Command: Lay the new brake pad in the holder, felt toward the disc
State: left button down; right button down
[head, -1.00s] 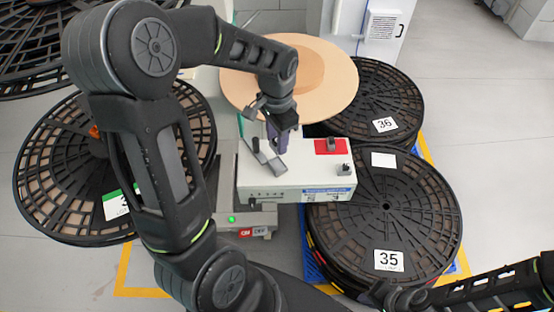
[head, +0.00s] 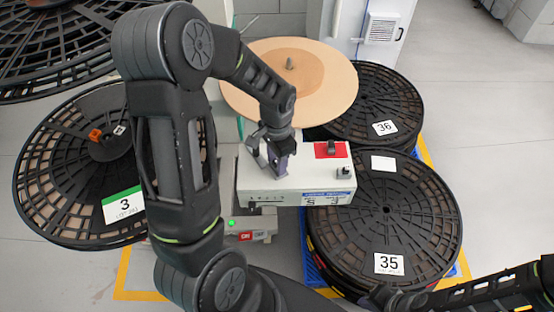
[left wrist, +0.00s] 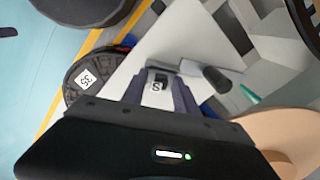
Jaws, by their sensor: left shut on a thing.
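My left gripper (head: 277,163) is over the left part of the white box (head: 300,182), pointing down. In the left wrist view its two fingers (left wrist: 160,98) are close together around a small dark piece with a pale face. This is probably the brake pad, but its felt side cannot be made out. A grey slanted part shows beside the fingers in the head view; I cannot tell whether it is the holder or part of the gripper. The tan disc (head: 335,85) stands behind the box. My right gripper is out of view; only part of that arm shows.
A red patch (head: 330,149) and small dark knobs are on the box top. Reel 3 (head: 55,190) is at left. Grey floor is open at far right.

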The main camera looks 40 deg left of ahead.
pick_arm(q)
jog(key=shift+f, duration=0.15)
jog(key=c, duration=0.9)
grip_release()
jog(key=shift+c, duration=0.2)
notch_tip(320, 180, up, 12)
jog(key=shift+r, duration=0.2)
